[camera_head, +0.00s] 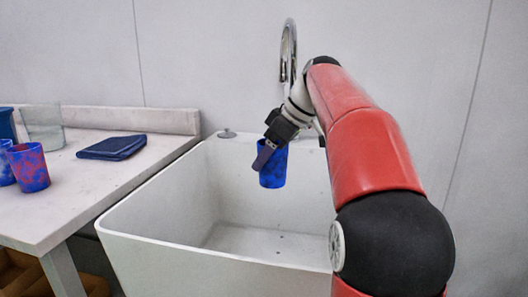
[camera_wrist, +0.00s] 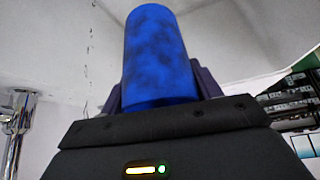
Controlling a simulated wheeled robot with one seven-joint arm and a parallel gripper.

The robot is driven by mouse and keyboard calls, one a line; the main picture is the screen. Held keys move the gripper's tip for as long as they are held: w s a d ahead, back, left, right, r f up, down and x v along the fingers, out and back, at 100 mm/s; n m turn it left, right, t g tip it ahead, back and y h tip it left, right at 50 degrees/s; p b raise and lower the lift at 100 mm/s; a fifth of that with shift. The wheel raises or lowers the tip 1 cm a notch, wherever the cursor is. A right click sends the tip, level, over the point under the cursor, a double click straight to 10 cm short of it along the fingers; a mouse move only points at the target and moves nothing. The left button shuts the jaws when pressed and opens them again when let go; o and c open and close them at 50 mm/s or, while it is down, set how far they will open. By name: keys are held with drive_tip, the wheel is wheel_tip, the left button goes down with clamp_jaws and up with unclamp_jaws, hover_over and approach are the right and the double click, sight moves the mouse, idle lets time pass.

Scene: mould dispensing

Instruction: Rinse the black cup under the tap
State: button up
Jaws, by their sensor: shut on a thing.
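A blue cup with dark blotches (camera_head: 273,172) is in my gripper (camera_head: 264,154); I see no plain black cup. The gripper is shut on its side and holds it above the basin of the white sink (camera_head: 150,240). The cup looks roughly upright, but I cannot tell which way its mouth faces. In the wrist view the cup (camera_wrist: 158,60) stands between both fingers (camera_wrist: 160,88). The chrome tap (camera_head: 289,45) rises behind the gripper, its lower part partly hidden by my arm. In the wrist view a chrome fitting (camera_wrist: 18,112) shows at the left. No water stream is visible.
Left of the sink, a light table (camera_head: 95,185) bears a folded dark blue cloth (camera_head: 112,147), a red and blue cup (camera_head: 28,168), a blue and red cup (camera_head: 5,163) and a clear container (camera_head: 43,125). A small knob (camera_head: 227,134) sits on the sink's back rim.

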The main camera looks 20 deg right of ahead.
drive_tip(key=w+d+f+p, duration=0.1)
drive_tip(key=w+d+p, duration=0.1)
drive_tip(key=w+d, duration=0.2)
drive_tip(key=shift+w+d+f, duration=0.15)
drive_tip(key=shift+w, duration=0.25)
idle(0.4)
drive_tip(key=shift+s+d, duration=0.1)
drive_tip(key=shift+d, duration=0.05)
drive_tip(key=shift+s+d, duration=0.3)
drive_tip(key=shift+w+a, duration=0.1)
idle(0.4)
drive_tip(key=shift+w+a, duration=0.3)
drive_tip(key=shift+a, duration=0.05)
drive_tip(key=shift+s+d, duration=0.1)
drive_tip(key=shift+d, duration=0.05)
drive_tip(key=shift+s+d, duration=0.3)
